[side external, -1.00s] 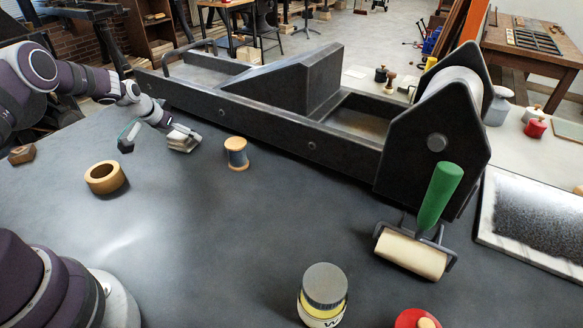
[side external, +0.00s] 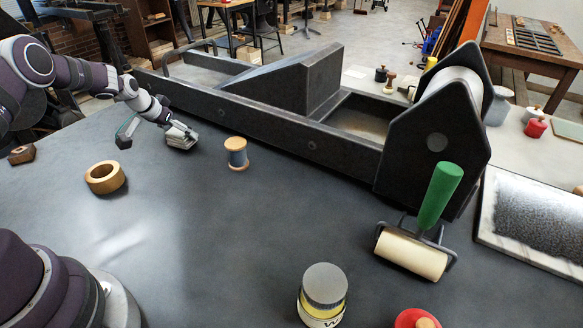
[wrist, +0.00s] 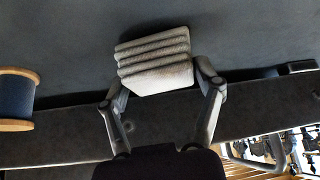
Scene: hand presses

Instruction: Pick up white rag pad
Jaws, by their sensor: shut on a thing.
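The white rag pad is a small stack of pale folded layers. In the side external view the rag pad (side external: 181,138) is at the tip of my gripper (side external: 180,130), beside the long black press bed. In the wrist view the rag pad (wrist: 155,62) lies between the two fingertips of my gripper (wrist: 155,85), which are shut on its sides. The pad appears slightly tilted in the side external view. I cannot tell clearly whether its underside touches the table.
A thread spool (side external: 236,154) stands just right of the pad, also at the left of the wrist view (wrist: 16,100). The black press (side external: 290,125) is close behind. A wooden ring (side external: 105,177) sits to the left. The middle of the table is open.

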